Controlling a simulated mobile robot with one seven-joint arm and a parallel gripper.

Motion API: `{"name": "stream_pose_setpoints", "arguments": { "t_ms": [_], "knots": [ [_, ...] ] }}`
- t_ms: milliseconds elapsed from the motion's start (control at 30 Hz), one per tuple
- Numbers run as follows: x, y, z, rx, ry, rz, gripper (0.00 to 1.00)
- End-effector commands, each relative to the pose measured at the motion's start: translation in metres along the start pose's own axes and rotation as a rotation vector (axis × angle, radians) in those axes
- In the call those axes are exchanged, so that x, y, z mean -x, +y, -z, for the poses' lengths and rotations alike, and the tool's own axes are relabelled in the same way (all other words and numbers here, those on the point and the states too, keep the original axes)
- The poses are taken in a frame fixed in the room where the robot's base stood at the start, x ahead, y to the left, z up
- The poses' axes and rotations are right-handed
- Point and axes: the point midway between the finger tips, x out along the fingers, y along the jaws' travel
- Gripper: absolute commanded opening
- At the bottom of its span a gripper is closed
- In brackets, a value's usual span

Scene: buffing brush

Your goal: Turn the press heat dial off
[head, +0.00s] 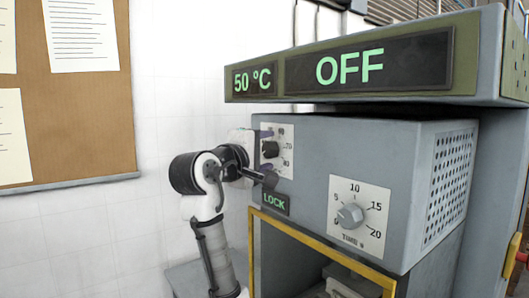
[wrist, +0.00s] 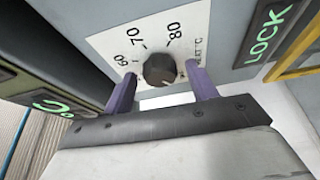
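The heat dial (wrist: 158,70) is a round black knob on a white plate marked 60, 70, 80 and, partly hidden, a heat label in °C. In the head view the dial (head: 270,149) is on the left of the press front (head: 310,150). My gripper (wrist: 160,73) is open, with one purple finger on each side of the dial; a gap shows on both sides in the wrist view. My gripper also shows in the head view (head: 262,158), by the dial. The dial's pointer direction is hard to tell.
A panel above the press reads 50 °C (head: 253,79) and OFF (head: 350,68). A green LOCK display (head: 275,203) sits below the heat dial. A grey time dial (head: 350,216) is to the right. A yellow frame (head: 320,248) edges the opening below.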

Motion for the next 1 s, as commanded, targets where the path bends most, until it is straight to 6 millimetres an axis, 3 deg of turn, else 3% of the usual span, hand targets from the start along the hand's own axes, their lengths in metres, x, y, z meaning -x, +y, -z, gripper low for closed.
{"name": "stream_pose_setpoints", "arguments": {
  "t_ms": [233, 367, 800, 1000],
  "knots": [
    [0.001, -0.001, 0.0, -0.001, 0.0, 0.0, 0.57],
    [0.012, -0.002, 0.0, -0.002, 0.002, -0.002, 0.57],
    [0.105, -0.003, 0.0, -0.003, 0.003, -0.003, 0.57],
    [0.132, -0.001, 0.0, -0.001, 0.001, -0.001, 0.57]
  ]
}}
